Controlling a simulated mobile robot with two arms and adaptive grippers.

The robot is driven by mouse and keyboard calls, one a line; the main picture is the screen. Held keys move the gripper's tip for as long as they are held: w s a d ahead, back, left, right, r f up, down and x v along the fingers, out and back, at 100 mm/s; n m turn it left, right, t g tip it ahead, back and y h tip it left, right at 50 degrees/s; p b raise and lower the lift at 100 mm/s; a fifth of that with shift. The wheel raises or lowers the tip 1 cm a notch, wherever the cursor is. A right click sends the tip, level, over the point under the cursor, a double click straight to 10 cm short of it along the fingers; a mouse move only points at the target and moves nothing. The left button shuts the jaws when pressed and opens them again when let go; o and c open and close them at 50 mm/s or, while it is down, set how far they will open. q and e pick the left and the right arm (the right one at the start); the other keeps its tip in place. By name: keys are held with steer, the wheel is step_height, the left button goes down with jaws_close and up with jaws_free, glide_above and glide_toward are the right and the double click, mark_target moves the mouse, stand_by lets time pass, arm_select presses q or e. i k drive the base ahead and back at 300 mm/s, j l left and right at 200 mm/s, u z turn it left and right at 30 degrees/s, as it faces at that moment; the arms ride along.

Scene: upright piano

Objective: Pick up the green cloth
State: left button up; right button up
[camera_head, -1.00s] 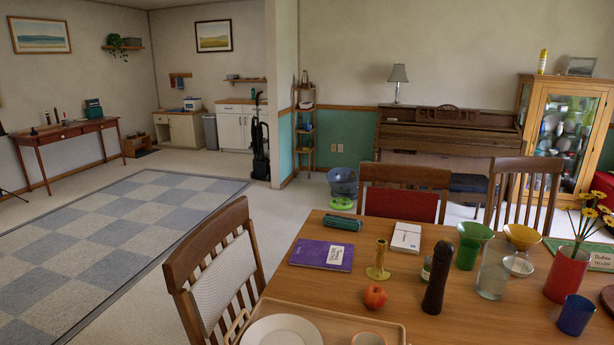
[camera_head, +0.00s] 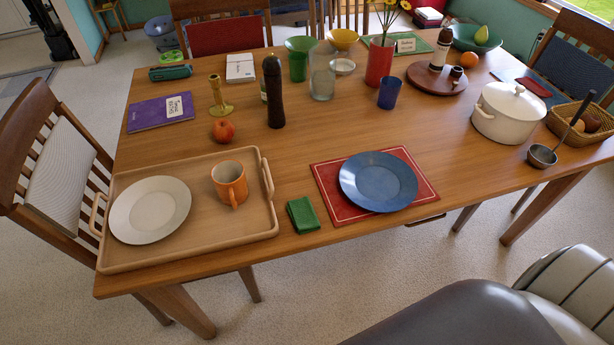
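The green cloth (camera_head: 303,215) is a small folded piece lying flat on the wooden dining table (camera_head: 290,150), near its front edge. It lies between the wooden tray (camera_head: 245,234) on its left and the red placemat (camera_head: 326,180) on its right. Nothing covers it. Neither of my grippers shows in the head view.
The tray holds a white plate (camera_head: 150,210) and an orange mug (camera_head: 230,183). A blue plate (camera_head: 378,181) sits on the placemat. A white pot (camera_head: 506,112) and a ladle (camera_head: 542,155) stand at the right. A wooden chair (camera_head: 60,170) is at the left.

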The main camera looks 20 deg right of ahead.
mark_target(304, 217)
steer(key=z, duration=0.7)
